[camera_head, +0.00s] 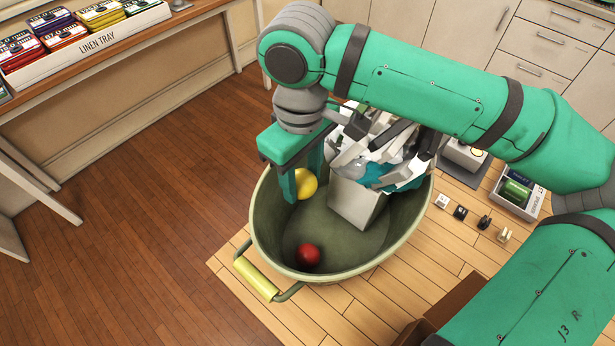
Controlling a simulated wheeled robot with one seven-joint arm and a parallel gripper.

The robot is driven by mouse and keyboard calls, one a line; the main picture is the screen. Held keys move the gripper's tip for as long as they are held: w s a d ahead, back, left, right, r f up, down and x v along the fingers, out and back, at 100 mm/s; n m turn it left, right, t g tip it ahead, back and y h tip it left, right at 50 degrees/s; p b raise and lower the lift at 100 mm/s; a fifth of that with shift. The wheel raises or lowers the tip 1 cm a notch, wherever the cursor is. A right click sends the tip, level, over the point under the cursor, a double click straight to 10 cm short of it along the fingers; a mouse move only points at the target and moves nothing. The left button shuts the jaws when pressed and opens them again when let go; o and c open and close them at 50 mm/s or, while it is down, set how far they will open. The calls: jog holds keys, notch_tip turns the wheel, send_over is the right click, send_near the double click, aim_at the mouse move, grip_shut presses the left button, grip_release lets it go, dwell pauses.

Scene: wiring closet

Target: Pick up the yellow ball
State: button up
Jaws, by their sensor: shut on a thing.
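The yellow ball (306,183) is between the green fingers of my gripper (300,180), inside the mouth of a large green tub (262,232). My gripper points down and is shut on the ball, holding it above the tub's floor near the back left wall. The near finger covers part of the ball's left side.
A red ball (308,254) lies on the tub's floor. A light box (355,203) heaped with scraps stands in the tub on the right. Small items and a tray (517,194) lie to the right.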

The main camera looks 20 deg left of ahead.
aim_at(307, 175)
jog(key=shift+w+d+r, duration=0.1)
jog(key=shift+d+r, duration=0.05)
jog(key=shift+r, duration=0.85)
jog(key=shift+d+r, duration=0.1)
jog(key=shift+r, duration=0.85)
jog(key=shift+w, duration=0.25)
jog(key=shift+d+r, duration=0.15)
jog(key=shift+r, duration=0.15)
jog(key=shift+s+r, duration=0.1)
jog(key=shift+r, duration=0.2)
jog(key=shift+s+a+r, duration=0.25)
jog(key=shift+a+r, duration=0.1)
jog(key=shift+r, duration=0.35)
jog(key=shift+d, duration=0.1)
